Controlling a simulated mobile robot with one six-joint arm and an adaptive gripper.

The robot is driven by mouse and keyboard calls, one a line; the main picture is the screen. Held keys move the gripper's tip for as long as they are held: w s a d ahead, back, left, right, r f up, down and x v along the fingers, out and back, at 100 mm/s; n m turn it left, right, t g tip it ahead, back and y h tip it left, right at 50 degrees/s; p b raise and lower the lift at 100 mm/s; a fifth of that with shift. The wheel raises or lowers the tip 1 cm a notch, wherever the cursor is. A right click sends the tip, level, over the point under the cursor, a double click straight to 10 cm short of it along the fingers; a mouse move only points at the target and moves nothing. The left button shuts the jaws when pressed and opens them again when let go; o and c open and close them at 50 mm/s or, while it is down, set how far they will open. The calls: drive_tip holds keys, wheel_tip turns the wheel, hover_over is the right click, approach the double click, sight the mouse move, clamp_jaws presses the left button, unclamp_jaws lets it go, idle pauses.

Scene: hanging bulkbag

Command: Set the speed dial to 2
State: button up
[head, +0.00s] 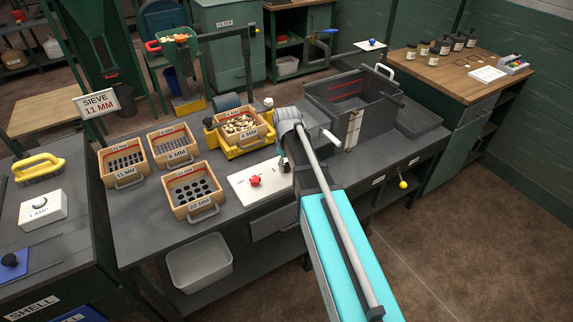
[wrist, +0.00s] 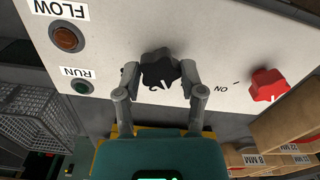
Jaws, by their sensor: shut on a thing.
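The speed dial, a black lobed knob (wrist: 158,68) with a white pointer line, sits on a white panel (wrist: 218,55) in the wrist view. My gripper (wrist: 160,76) has one finger on each side of the dial and is shut on it. The pointer line points towards the lower part of that picture, close to a printed mark that looks like a 2. Most other dial marks are hidden by the knob and fingers. In the head view my arm hides the dial, and part of the white panel (head: 240,188) shows beside it.
A red knob (wrist: 267,85) marked ON is on the same panel. An orange FLOW lamp (wrist: 66,37) and a green RUN lamp (wrist: 80,88) are at the other side. Wooden sieve boxes (head: 194,190) stand left of the panel, and a grey hopper (head: 335,100) is behind.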

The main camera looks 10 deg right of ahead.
drive_tip(key=m, duration=0.6)
drive_tip(key=shift+a, duration=0.1)
idle(0.3)
drive_tip(key=o, duration=1.1)
drive_tip(key=shift+o, duration=0.2)
